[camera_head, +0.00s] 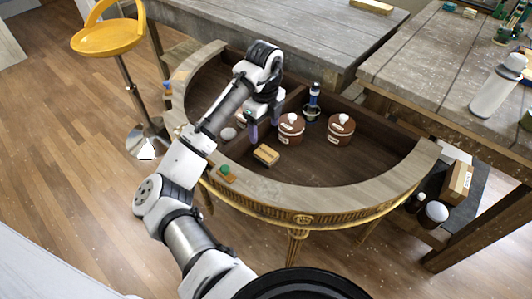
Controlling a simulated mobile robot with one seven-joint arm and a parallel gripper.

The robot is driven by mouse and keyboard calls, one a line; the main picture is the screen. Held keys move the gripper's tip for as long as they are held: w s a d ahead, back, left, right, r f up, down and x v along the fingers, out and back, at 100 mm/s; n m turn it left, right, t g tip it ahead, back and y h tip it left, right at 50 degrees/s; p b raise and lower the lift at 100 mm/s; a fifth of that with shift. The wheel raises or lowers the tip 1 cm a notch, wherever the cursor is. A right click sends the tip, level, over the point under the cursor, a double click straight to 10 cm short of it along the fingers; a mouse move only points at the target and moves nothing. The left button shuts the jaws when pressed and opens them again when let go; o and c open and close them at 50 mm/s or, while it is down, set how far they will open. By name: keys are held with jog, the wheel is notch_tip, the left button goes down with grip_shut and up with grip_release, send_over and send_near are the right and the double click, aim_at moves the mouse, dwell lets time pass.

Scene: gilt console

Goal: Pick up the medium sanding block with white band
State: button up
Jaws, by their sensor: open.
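A tan block with a darker lower side (265,155) lies inside the half-round gilt console (330,195), near its front wall. It looks like the sanding block, but a white band cannot be made out at this size. My gripper (264,121) points down into the console, behind the block and left of a brown canister. Its two fingers are apart with nothing seen between them. The gripper is apart from the block. A small green and brown piece (226,172) sits on the console's front rim.
Two brown lidded canisters (291,128) (340,129) and an upright blue-and-dark item (313,101) stand right of my gripper. A small pale round thing (228,134) lies to the left. A divider crosses the console. Its right compartment is largely clear. Grey tables stand behind.

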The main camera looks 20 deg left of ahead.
send_over(266, 153)
notch_tip(266, 153, down, 6)
jog(key=shift+a+f, duration=0.15)
jog(key=shift+f, duration=0.05)
jog(key=shift+f+p, duration=1.05)
jog(key=shift+f, duration=1.65)
jog(key=c, duration=1.1)
jog(key=shift+r, duration=0.1)
notch_tip(266, 153, up, 20)
jog(key=shift+b, duration=0.8)
